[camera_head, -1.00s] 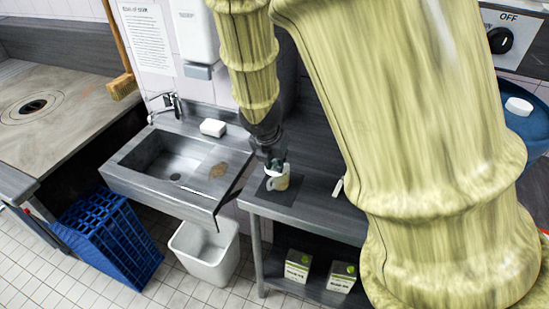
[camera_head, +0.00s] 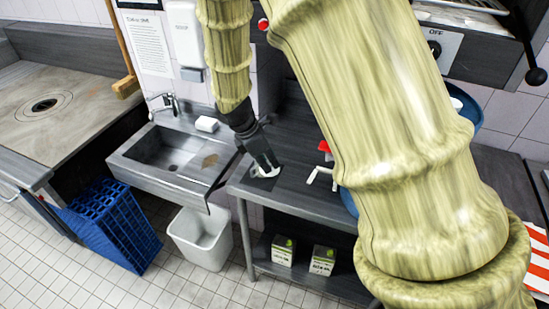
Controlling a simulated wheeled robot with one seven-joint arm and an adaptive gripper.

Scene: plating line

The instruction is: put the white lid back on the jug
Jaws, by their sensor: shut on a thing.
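Whether the lid touches or sits on the jug cannot be told at this size.
The sink (camera_head: 170,155) is left of the side table (camera_head: 300,190), with a white bin (camera_head: 200,240) and blue crate (camera_head: 110,225) below. A red-and-white item (camera_head: 321,165) stands right of the mat. My arm hides much of the right side.

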